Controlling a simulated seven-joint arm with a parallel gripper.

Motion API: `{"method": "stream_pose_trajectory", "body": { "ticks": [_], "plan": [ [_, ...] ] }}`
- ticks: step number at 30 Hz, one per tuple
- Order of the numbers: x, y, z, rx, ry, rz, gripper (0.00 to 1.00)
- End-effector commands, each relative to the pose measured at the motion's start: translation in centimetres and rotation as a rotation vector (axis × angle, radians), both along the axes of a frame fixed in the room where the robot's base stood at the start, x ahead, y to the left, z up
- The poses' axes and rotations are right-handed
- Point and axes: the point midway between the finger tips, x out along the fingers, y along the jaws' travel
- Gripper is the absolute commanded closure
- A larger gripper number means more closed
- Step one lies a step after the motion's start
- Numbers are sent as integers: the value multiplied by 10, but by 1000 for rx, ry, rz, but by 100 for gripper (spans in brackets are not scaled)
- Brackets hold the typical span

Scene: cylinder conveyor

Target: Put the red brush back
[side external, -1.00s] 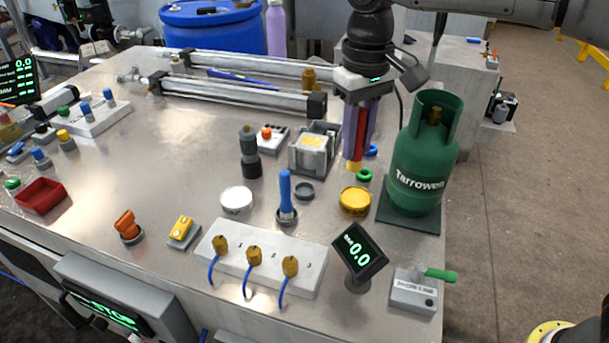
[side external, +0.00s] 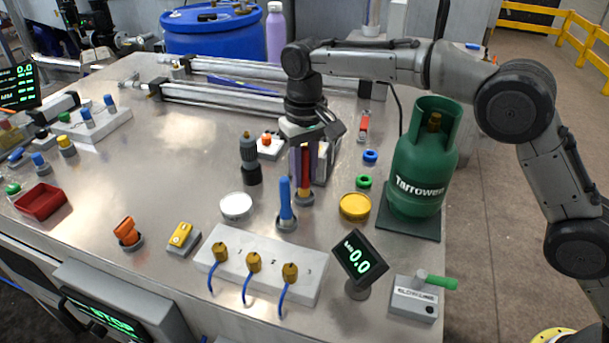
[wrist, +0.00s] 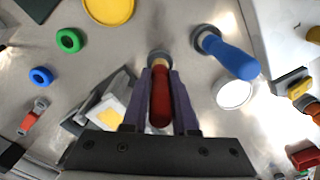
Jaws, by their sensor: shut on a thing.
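My gripper (side external: 305,178) is shut on the red brush, whose red handle (side external: 306,165) shows upright between the purple fingers. In the wrist view the handle (wrist: 160,98) runs between the fingers toward a small grey ring holder (wrist: 158,55). The brush's lower end is at that ring holder (side external: 304,202) in the side view. I cannot tell whether it is seated inside or just above it. A blue brush (side external: 285,192) stands in a matching holder (side external: 287,222) just left of it in the side view; it also shows in the wrist view (wrist: 232,58).
A yellow lid (side external: 355,206), green ring (side external: 364,182) and blue ring (side external: 370,157) lie to the right. A green gas bottle (side external: 418,165) stands beyond them. A white disc (side external: 236,205) and dark knobbed cylinder (side external: 249,165) are left. A socket block (side external: 262,268) lies in front.

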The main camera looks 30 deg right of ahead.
Motion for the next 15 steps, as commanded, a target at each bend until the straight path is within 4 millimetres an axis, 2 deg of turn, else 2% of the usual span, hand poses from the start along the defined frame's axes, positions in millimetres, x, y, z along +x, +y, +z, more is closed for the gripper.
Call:
{"method": "stream_pose_trajectory", "body": {
  "ticks": [3,14,15],
  "plan": [
    [0,0,-12,0,1,0,100],
    [0,0,-15,0,-1,0,100],
    [0,0,-15,0,-1,0,66]
  ]
}}
